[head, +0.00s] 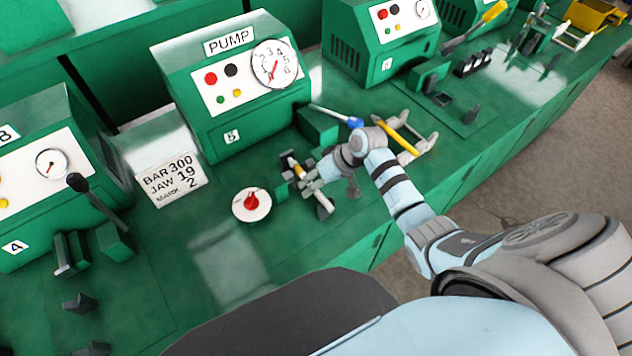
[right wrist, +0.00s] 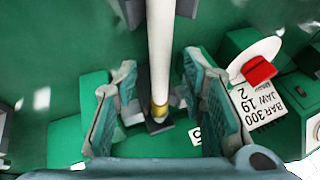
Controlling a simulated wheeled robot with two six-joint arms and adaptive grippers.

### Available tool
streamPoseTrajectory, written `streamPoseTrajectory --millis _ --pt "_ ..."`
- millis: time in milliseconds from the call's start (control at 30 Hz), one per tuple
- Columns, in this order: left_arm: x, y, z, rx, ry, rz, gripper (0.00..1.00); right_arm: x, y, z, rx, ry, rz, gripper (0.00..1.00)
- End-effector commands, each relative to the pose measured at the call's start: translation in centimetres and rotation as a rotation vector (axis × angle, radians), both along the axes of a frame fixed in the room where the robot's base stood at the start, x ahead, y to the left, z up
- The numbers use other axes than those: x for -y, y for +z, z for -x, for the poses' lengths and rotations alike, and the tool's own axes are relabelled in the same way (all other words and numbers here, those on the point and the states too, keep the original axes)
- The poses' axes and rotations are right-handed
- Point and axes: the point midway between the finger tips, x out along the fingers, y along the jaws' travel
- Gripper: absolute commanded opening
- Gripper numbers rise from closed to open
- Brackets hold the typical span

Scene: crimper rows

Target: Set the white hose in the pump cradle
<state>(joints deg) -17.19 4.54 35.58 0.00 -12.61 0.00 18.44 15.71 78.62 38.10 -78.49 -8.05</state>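The white hose (right wrist: 160,45) runs down the middle of the right wrist view to a brass-coloured end. It lies between the fingers of my right gripper (right wrist: 158,75), with gaps on both sides. That gripper is open around the hose. Dark blocks of the cradle (right wrist: 157,126) show at the hose's brass end and near the top. In the head view my right gripper (head: 303,178) is low over the bench in front of the green pump (head: 240,120), and covers much of the hose. Whether the hose is fully seated I cannot tell. My left gripper is not in view.
A red button on a white disc (head: 251,205) and a white sign (head: 172,182) stand left of the gripper. A blue-tipped lever (head: 340,117) is close behind my wrist. A pale rack with a yellow hose (head: 403,140) is to the right.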

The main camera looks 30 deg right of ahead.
Motion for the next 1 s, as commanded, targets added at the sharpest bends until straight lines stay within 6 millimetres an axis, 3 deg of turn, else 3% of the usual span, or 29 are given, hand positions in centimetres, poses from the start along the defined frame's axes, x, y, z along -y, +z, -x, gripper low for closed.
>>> streamPoseTrajectory --millis 267,367,700,800,1000 --pt "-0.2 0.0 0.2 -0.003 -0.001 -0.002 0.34 0.2 0.3 0.1 0.001 0.000 0.000 0.38" --pt "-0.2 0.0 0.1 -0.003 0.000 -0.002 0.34 0.8 1.6 0.5 0.002 -0.001 0.002 0.38" --pt "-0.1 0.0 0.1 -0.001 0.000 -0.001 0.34 4.0 9.1 3.4 0.002 0.000 0.003 0.38" --pt "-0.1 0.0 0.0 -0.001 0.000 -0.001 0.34 4.4 10.2 3.8 0.000 0.001 0.001 0.38" --pt "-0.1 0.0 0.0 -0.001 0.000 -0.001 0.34 4.4 10.4 4.0 -0.002 0.000 0.000 0.38"
